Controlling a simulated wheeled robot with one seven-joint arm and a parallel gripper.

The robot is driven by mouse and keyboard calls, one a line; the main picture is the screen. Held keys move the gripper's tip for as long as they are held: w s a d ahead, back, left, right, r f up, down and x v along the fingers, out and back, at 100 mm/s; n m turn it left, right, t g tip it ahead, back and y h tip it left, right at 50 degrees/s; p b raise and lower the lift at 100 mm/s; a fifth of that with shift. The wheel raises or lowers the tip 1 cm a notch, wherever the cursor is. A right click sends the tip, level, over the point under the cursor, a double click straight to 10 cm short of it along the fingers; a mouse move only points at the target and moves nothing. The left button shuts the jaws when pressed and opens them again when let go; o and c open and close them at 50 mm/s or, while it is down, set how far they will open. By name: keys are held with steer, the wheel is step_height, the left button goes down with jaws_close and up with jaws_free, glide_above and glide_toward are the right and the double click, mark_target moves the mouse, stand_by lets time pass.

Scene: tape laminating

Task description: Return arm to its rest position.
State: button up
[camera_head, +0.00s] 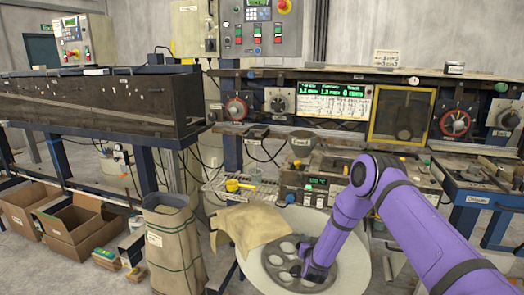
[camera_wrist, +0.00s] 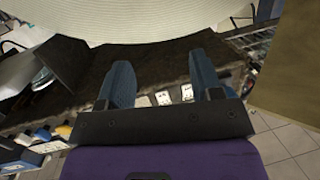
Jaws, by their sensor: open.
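My purple arm (camera_head: 372,195) reaches in from the lower right of the head view, bent at the elbow. Its end, my gripper (camera_head: 294,272), is low over a grey disc with round holes (camera_head: 281,249) on a pale round top (camera_head: 350,262). I cannot tell in the head view whether it touches the disc. In the wrist view my gripper (camera_wrist: 160,64) shows two blue fingers spread apart with nothing between them. A dark surface (camera_wrist: 150,58) lies behind the fingers, and a pale curved surface (camera_wrist: 160,18) fills the top.
A tan cloth (camera_head: 250,224) lies left of the disc. A paper sack (camera_head: 173,245) and cardboard boxes (camera_head: 75,232) stand on the floor at left. A workbench with dials and a yellow-framed panel (camera_head: 401,117) stands behind the arm. Open space shows above the elbow.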

step_height(320, 180, up, 23)
steer(key=w+n+g+y, duration=0.1)
steer(key=n+g+y, duration=0.1)
steer(key=y, duration=0.1)
steer(key=s+d+r+n+g, duration=0.1)
steer(key=s+r, duration=0.4)
steer(key=r, duration=0.4)
steer(key=s+d+r+g, duration=0.2)
steer(key=s+r, duration=0.4)
steer(key=r, duration=0.2)
steer(key=s+d+r+g, duration=0.1)
steer(key=s+d+r, duration=0.1)
steer(key=s+r, duration=0.5)
steer(key=s+d+r+g, duration=0.2)
steer(key=s+r, duration=0.1)
steer(key=s, duration=0.9)
steer(key=s+d+g, duration=0.2)
steer(key=s+d, duration=0.1)
steer(key=s, duration=2)
steer(key=shift+d+r+m+g+h, duration=0.15)
steer(key=shift+r+m+g+h, duration=0.15)
steer(key=shift+g+h, duration=0.1)
steer(key=shift+o, duration=0.4)
